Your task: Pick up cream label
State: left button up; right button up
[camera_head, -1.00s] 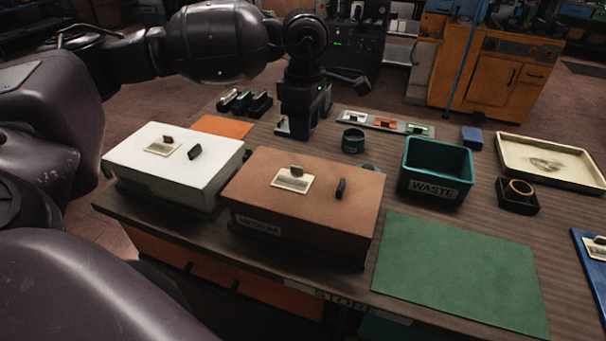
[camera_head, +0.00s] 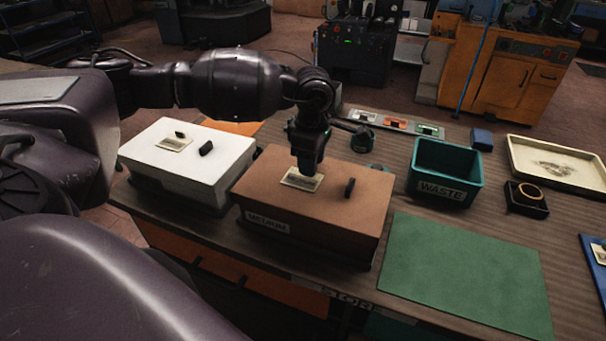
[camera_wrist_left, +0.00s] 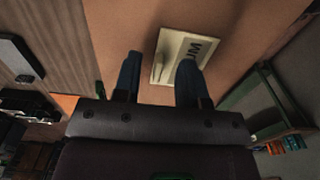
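A cream label (camera_head: 292,181) with a small raised tab lies on the lid of the brown box (camera_head: 340,208). It also shows in the left wrist view (camera_wrist_left: 174,68), with dark lettering partly hidden by a finger. Another cream label (camera_head: 174,144) with a tab lies on the white box (camera_head: 218,162). My left gripper (camera_head: 308,172) points down over the brown box's label. In the left wrist view its two fingers (camera_wrist_left: 157,62) are apart, with the label and tab between and just beyond them. I cannot tell whether they touch it. My right gripper is not in view.
A dark handle (camera_head: 350,187) stands up on the brown lid, right of the label. A teal WASTE bin (camera_head: 446,190), a green mat (camera_head: 465,272) and a cream tray (camera_head: 565,180) are to the right. A strip with coloured pieces (camera_head: 396,124) lies behind.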

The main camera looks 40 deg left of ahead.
pick_arm(q)
jog(key=shift+f, duration=0.5)
jog(key=shift+c, duration=0.4)
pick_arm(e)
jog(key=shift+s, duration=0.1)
pick_arm(q)
grip_shut()
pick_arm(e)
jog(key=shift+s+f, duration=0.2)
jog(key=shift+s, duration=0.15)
pick_arm(q)
jog(key=shift+r, duration=0.15)
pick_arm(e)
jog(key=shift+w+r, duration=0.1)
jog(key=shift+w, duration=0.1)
